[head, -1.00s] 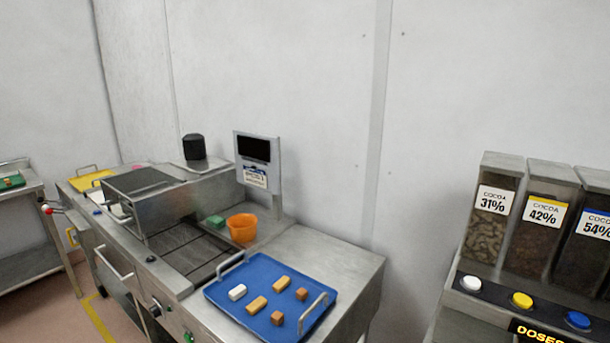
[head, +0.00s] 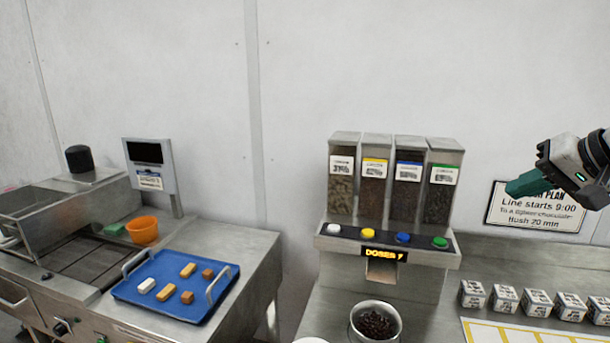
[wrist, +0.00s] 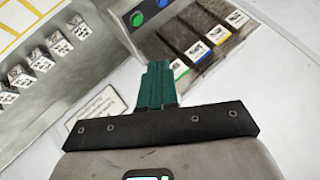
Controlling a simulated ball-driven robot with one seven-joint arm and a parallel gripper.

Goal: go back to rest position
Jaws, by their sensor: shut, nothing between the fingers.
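My gripper (head: 527,184) is at the right in the head view, raised in front of the wall and partly covering the sign. Its green fingers are together with nothing between them. The fingers also show in the wrist view (wrist: 155,82), where they point toward the dispenser. Nothing touches the gripper in either view.
A cocoa dispenser (head: 395,180) with coloured buttons stands left of the gripper, a pot of dark pieces (head: 376,322) below it. Several labelled cubes (head: 538,303) line the right counter. Air around the gripper is clear.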

